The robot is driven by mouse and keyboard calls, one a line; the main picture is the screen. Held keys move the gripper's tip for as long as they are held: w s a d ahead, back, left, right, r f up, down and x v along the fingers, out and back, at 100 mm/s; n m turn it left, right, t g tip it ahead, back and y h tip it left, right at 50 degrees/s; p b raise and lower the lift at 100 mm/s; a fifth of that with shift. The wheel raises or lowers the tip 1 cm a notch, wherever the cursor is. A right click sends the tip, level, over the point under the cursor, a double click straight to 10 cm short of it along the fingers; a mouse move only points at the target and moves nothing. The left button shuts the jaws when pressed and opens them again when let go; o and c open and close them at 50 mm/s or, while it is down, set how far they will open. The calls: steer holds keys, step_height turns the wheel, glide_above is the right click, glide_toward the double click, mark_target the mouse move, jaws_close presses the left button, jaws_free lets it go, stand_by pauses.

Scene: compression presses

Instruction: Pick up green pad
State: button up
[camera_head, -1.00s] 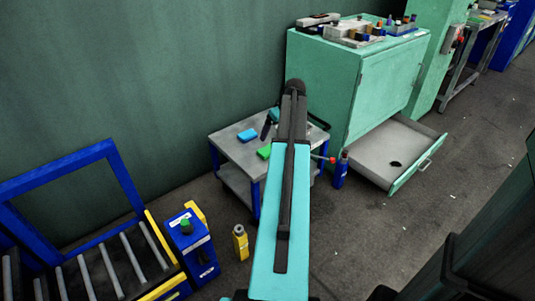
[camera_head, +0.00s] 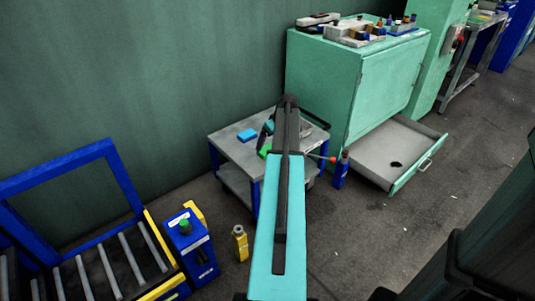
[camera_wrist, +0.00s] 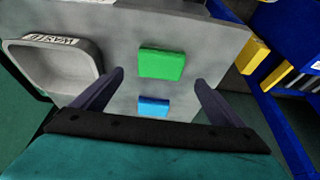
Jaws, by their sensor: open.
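The green pad (camera_wrist: 162,63) lies flat on the grey top of a small cart (camera_head: 240,154). In the head view the green pad (camera_head: 264,151) is partly hidden by my arm and gripper. In the wrist view it sits beyond my fingertips, roughly centred between them and apart from both. My gripper (camera_wrist: 158,80) is open and empty above the cart top. In the head view my gripper (camera_head: 268,132) is partly seen, dark against the cart.
A blue pad (camera_wrist: 153,107) lies near the green one; it also shows in the head view (camera_head: 247,135). A grey tray (camera_wrist: 40,50) with a label stands on the cart. A green cabinet (camera_head: 375,95) with an open drawer (camera_head: 425,170) is right of the cart.

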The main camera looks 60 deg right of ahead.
mark_target(267, 149)
steer(key=shift+f, duration=0.2)
steer(key=shift+b+x, duration=0.7)
steer(key=shift+x, duration=1.85)
steer(key=c, duration=1.1)
